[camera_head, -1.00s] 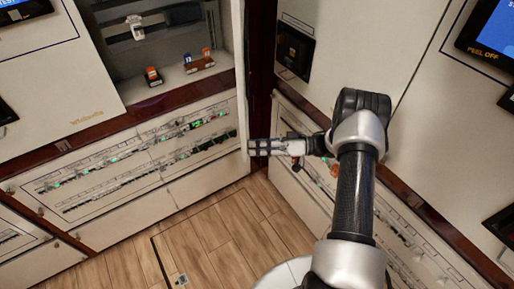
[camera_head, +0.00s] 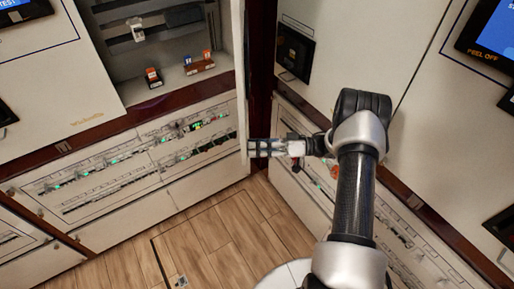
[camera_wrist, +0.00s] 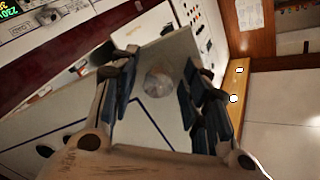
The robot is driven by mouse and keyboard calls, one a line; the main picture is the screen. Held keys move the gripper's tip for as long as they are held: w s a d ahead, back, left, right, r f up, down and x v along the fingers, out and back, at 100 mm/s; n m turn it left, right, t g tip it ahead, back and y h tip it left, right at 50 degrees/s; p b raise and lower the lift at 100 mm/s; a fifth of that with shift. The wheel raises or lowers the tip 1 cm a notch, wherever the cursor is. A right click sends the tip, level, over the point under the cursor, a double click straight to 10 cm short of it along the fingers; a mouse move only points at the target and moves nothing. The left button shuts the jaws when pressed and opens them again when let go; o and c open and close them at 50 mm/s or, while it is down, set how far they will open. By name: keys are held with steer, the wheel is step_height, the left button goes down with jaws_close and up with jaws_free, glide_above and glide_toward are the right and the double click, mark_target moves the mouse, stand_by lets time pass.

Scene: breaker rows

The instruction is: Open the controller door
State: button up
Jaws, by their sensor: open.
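The controller door (camera_head: 241,75) looks like the pale panel seen nearly edge-on at the right side of the open cabinet compartment in the head view. It stands swung out from the compartment. My gripper (camera_head: 250,148) is at the lower end of this edge, fingers pointing left. In the wrist view my gripper (camera_wrist: 158,78) is open, with its dark-padded fingers apart. A pale panel with a round, dull knob or disc (camera_wrist: 158,84) shows between and beyond the fingers. I cannot tell whether the fingers touch it.
The open compartment (camera_head: 165,55) holds small orange and blue parts on its floor. Rows of breakers (camera_head: 130,160) lie below it. Another cabinet wall (camera_head: 350,50) with a black panel (camera_head: 294,52) stands close on the right. The wooden floor (camera_head: 215,235) is clear.

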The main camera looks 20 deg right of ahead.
step_height(320, 180, up, 9)
steer(key=shift+s+f, duration=0.1)
steer(key=shift+r, duration=0.45)
steer(key=shift+c, duration=0.2)
